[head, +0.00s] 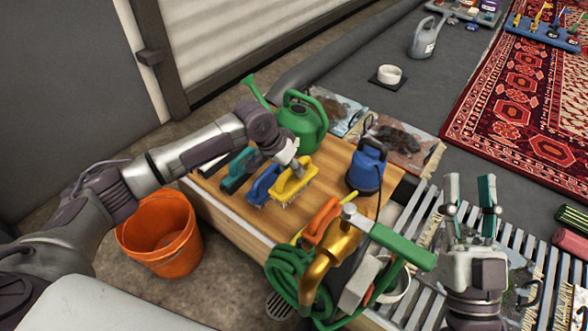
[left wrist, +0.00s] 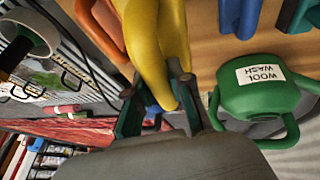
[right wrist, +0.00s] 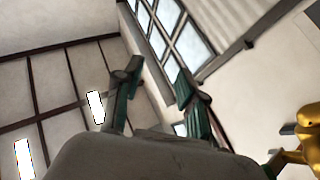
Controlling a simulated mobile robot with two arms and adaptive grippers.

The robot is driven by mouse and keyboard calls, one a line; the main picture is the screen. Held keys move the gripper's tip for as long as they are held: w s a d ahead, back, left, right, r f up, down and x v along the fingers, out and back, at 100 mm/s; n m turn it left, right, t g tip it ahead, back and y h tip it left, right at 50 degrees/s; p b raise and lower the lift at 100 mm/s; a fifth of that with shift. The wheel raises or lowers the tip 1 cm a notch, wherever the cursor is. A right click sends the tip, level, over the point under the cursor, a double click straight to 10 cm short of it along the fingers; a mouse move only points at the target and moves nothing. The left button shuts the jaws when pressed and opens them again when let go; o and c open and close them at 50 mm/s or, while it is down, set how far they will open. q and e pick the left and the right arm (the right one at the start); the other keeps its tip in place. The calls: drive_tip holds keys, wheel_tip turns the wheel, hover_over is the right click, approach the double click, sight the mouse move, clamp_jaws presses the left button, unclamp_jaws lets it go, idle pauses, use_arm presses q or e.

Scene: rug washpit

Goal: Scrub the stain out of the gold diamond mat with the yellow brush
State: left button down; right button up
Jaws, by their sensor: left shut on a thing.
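The yellow brush (head: 288,187) stands bristles down on the wooden bench top. My left gripper (head: 297,168) is shut on its handle from above; the yellow handle (left wrist: 158,45) also shows between the fingers in the left wrist view. My right gripper (head: 470,190) is open and empty, fingers pointing up, above the slatted rack. Two stained mats lie behind the bench, one with a dark stain (head: 402,139) and one with a brown patch (head: 338,108). Another mat lies partly hidden on the rack. I cannot tell which is the gold diamond mat.
The bench (head: 231,206) also carries a blue brush (head: 262,184), a teal brush (head: 238,168), an orange brush (head: 322,220), a green watering can (head: 303,122) and a blue pump (head: 367,166). A hose and gold nozzle (head: 330,255) crowd its front. An orange bucket (head: 162,234) stands left.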

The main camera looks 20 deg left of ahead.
use_arm(q)
drive_tip(key=c, duration=1.6)
unclamp_jaws()
clamp_jaws()
drive_tip(key=shift+r, duration=0.1)
